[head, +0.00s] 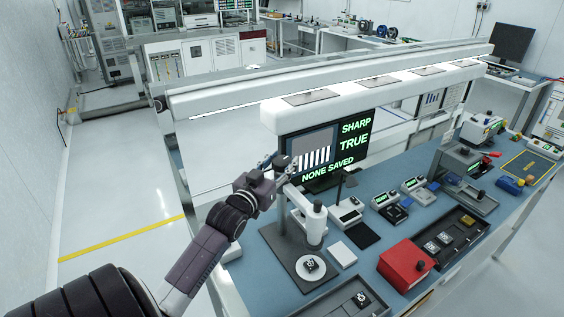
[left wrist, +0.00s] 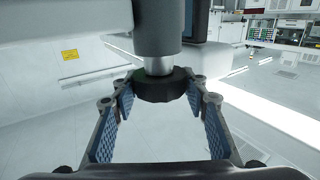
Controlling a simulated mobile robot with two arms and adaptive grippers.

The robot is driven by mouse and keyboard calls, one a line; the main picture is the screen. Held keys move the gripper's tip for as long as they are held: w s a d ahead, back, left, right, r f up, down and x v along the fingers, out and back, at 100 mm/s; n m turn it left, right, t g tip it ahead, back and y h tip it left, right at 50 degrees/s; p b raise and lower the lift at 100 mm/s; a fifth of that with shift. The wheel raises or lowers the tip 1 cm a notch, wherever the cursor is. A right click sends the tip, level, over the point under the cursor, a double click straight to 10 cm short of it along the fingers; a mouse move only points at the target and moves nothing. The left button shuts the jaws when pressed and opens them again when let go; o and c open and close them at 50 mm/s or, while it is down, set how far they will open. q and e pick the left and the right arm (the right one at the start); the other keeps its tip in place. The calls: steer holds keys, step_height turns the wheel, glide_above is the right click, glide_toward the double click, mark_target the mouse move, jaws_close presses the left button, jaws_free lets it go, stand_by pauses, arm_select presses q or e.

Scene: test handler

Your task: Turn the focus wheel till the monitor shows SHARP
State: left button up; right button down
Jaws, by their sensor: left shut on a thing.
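The monitor (head: 327,150) reads SHARP, TRUE and NONE SAVED in green, beside a picture of white stripes. The white microscope-like instrument (head: 313,226) stands on a dark base in front of it. My left gripper (head: 281,166) is at the upper left of this instrument. In the left wrist view the black focus wheel (left wrist: 163,90) sits at the end of a short metal shaft. The fingers of my left gripper (left wrist: 162,84) are shut on it, one at each side. In the head view the wheel is mostly hidden by the gripper. My right gripper is not in view.
A round white stage (head: 310,268) with a dark chip lies under the instrument. A red box (head: 405,265), a black tray (head: 455,240) and several small devices stand to the right on the blue bench. A lamp beam (head: 370,95) runs above the monitor.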

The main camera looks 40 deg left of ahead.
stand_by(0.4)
arm_select(q)
steer(key=o, duration=1.2)
steer(key=v, duration=1.2)
steer(key=shift+f, duration=0.1)
